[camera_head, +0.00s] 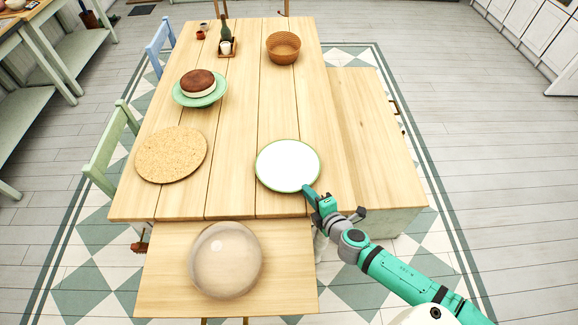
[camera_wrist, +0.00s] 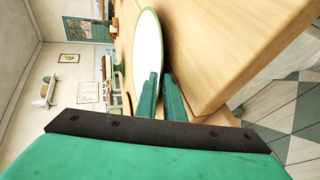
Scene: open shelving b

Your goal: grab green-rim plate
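The green-rim plate (camera_head: 288,165) is white with a thin green edge. It is at the front right of the wooden table, and I cannot tell whether it touches the tabletop. My gripper (camera_head: 308,190) is at the plate's near right rim. In the wrist view the plate (camera_wrist: 148,45) shows at a steep slant. The two green fingers of my gripper (camera_wrist: 161,78) are close together there, one over the white face and one on the underside, with the rim pinched between them. The lower finger is hidden in the head view.
The wooden table (camera_head: 240,110) also bears a round cork mat (camera_head: 171,154), a cake (camera_head: 197,82) on a green stand, a wicker basket (camera_head: 283,47) and a bottle (camera_head: 225,35). A glass dome (camera_head: 225,260) is on the near wooden surface. A bench (camera_head: 372,130) stands at the right.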

